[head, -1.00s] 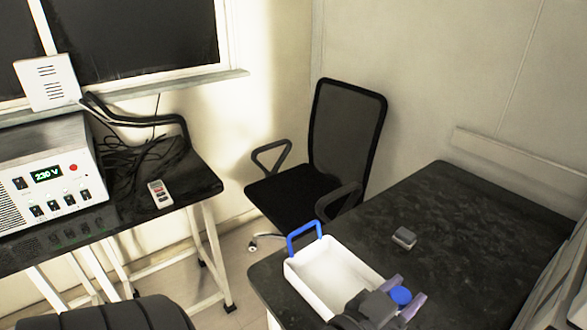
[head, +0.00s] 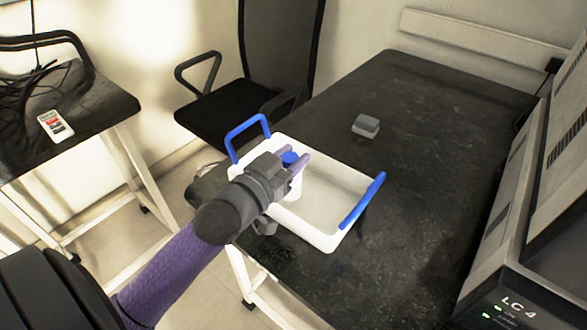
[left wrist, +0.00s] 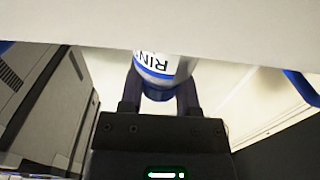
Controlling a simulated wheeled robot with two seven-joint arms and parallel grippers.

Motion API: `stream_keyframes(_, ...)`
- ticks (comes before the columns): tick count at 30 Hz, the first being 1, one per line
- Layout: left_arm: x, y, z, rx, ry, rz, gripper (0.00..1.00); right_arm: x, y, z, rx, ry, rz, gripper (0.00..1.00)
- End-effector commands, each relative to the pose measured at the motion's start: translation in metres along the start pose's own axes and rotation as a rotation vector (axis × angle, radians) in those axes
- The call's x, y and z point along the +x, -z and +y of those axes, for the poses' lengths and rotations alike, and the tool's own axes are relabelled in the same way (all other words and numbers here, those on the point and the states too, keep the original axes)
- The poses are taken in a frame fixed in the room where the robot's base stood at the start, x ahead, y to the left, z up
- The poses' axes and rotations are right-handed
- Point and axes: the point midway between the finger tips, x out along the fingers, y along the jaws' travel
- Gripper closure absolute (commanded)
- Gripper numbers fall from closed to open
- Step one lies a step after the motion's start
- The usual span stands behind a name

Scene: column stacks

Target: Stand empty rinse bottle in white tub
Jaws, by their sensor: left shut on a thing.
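The white tub (head: 326,240) with blue handles stands on the dark bench. My left gripper (head: 297,164) is over the tub's left part, shut on the rinse bottle (head: 290,158) near its blue cap. The bottle's pale body shows below the fingers, roughly upright, inside the tub's outline. In the left wrist view the bottle (left wrist: 160,64) shows part of a label reading "RIN" between the fingers (left wrist: 160,95). A broad white band, seemingly the tub wall (left wrist: 160,28), hides the rest of it. I cannot tell whether its base touches the tub floor. My right gripper is out of view.
A small grey block (head: 366,126) lies on the bench (head: 430,170) behind the tub. A large instrument marked LC 4 (head: 520,290) stands at the right. A black chair (head: 235,105) is behind the bench's left edge. The tub's right part is empty.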

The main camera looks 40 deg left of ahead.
Motion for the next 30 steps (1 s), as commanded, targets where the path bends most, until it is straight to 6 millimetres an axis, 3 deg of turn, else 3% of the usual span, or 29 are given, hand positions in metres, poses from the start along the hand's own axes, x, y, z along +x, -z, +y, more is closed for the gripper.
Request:
stream_keyframes(1,0.0,-0.006,0.0,0.0,0.0,-0.001,0.94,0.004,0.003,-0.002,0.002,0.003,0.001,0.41)
stream_keyframes(5,0.0,-0.002,0.0,0.001,0.0,0.002,0.94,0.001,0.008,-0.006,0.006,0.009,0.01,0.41)
stream_keyframes(21,0.0,-0.014,0.0,0.002,0.0,0.002,0.94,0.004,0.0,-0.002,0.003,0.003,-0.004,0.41)
stream_keyframes(22,0.0,-0.014,0.0,0.002,0.0,0.001,0.53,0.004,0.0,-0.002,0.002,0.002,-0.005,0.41)
stream_keyframes(26,0.0,-0.014,0.0,0.002,0.0,0.001,0.25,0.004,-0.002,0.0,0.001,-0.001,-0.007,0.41)
stream_keyframes(30,0.0,-0.014,0.0,0.001,0.0,0.001,0.24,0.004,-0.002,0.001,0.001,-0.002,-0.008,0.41)
